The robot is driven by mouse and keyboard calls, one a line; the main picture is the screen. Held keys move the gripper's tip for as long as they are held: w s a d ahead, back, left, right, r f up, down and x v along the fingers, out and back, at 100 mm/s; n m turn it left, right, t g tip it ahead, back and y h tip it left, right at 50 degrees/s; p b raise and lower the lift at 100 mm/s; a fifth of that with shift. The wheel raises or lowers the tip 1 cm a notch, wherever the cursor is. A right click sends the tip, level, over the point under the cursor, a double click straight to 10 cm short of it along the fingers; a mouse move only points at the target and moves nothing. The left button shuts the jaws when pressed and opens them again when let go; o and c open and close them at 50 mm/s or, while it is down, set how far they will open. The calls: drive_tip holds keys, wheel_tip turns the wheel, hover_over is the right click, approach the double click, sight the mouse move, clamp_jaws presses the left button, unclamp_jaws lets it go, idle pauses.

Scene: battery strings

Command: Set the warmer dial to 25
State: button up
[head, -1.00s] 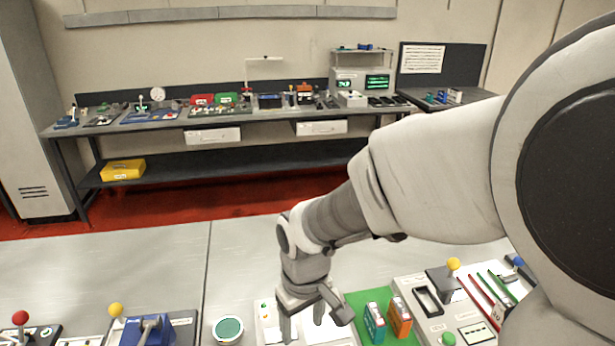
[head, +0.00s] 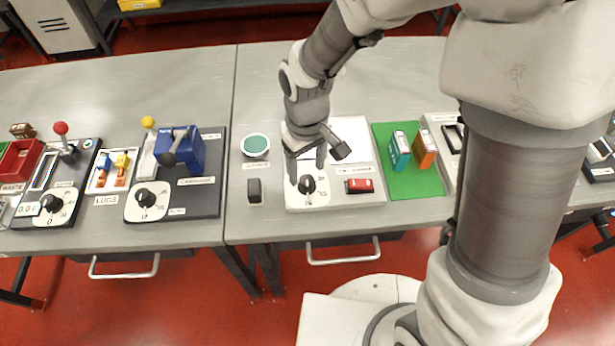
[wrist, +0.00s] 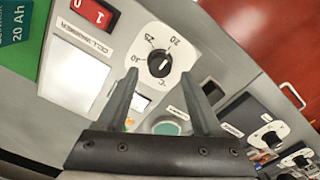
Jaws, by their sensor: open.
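The warmer dial (head: 307,184) is a black knob on a white plate of the light grey cell warmer panel (head: 330,206) at the table's front. In the wrist view the dial (wrist: 159,64) carries marks 20, 25 and 30 and °C. A short white line shows on the knob, but I cannot tell surely which mark it points at. My gripper (head: 306,172) is open and empty above the dial. In the wrist view its fingertips (wrist: 159,75) stand on either side of the knob; contact is not visible.
A red rocker switch (head: 360,186) sits right of the dial. A green mat (head: 412,187) bears a teal and an orange cell farther right. A dark block (head: 255,191) and a round green-topped container (head: 255,146) stand left. Other dial panels lie farther left.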

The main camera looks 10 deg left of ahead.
sight(307, 180)
drive_tip(key=shift+f, duration=0.2)
drive_tip(key=shift+f+b, duration=1.4)
drive_tip(key=shift+f, duration=0.25)
clamp_jaws()
drive_tip(key=n+p, duration=0.1)
drive_tip(key=n, duration=0.2)
drive_tip(key=shift+r+n, duration=0.15)
drive_tip(key=shift+n, duration=1.15)
